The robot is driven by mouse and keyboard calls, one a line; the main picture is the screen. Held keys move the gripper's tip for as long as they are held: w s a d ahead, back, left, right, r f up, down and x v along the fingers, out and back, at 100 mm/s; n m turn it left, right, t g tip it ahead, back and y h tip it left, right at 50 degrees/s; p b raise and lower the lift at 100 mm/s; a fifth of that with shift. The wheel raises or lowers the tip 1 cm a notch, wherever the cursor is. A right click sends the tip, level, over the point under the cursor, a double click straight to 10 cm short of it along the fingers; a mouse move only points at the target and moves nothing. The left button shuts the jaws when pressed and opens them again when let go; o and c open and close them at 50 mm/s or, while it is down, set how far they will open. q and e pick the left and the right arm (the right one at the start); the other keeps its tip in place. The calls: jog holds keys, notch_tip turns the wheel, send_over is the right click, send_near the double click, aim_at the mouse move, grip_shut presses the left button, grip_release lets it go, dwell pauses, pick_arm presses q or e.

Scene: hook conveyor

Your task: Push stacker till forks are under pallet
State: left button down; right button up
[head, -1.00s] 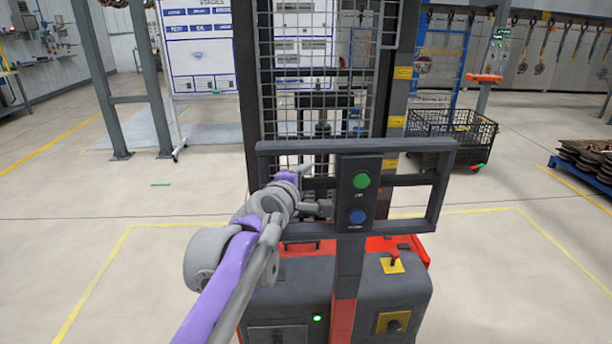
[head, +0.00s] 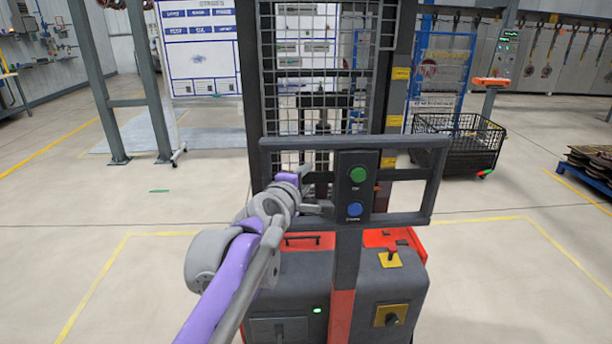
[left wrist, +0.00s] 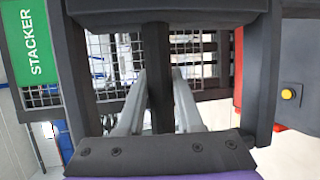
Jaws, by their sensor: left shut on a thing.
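The stacker (head: 350,285) stands right in front of me, with a dark body, red trim, a mesh guard and a mast. Its dark rectangular handle frame (head: 432,185) carries a panel with a green and a blue button. My left gripper (head: 322,208) is at the frame, left of the buttons. In the left wrist view my left gripper (left wrist: 158,100) has its fingers on either side of a dark upright bar (left wrist: 157,60) of the handle and is shut on it. The forks are hidden behind the stacker body. I cannot make out a pallet ahead of it. My right gripper is out of view.
A black wire basket (head: 460,145) stands right of the mast. A blue pallet (head: 582,185) with stacked brown parts is at the far right. Grey steel posts (head: 150,85) and a whiteboard (head: 200,55) stand at the left. Floor beside the stacker is clear.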

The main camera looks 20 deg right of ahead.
pick_arm(q)
jog(key=c, duration=0.6)
grip_release()
jog(key=shift+s+f, duration=0.35)
jog(key=shift+s, duration=0.1)
jog(key=shift+w, duration=0.15)
jog(key=v, duration=1)
jog(key=shift+s+a+r, duration=0.1)
jog(key=shift+s+a, duration=0.2)
jog(key=s+a+f+m+g+y, duration=0.2)
jog(key=s+a+f, duration=0.5)
jog(key=a+f, duration=0.4)
jog(key=s+a+f+m+g+y, duration=0.2)
jog(key=s+a+f+m+y, duration=0.2)
jog(key=s+a+f, duration=0.3)
jog(key=s+a+f+m+g+y, duration=0.2)
jog(key=s+a+f+m+y, duration=0.2)
jog(key=a+f, duration=1.1)
jog(key=shift+s+a+f+m, duration=0.15)
jog(key=shift+s+a, duration=0.15)
jog(key=shift+s, duration=0.2)
jog(key=shift+s+a+r+m, duration=0.1)
jog(key=shift+s+a, duration=0.2)
jog(key=shift+s, duration=0.2)
jog(key=shift+s+a+f+m, duration=0.15)
jog(key=shift+s+a, duration=0.15)
jog(key=shift+s, duration=0.2)
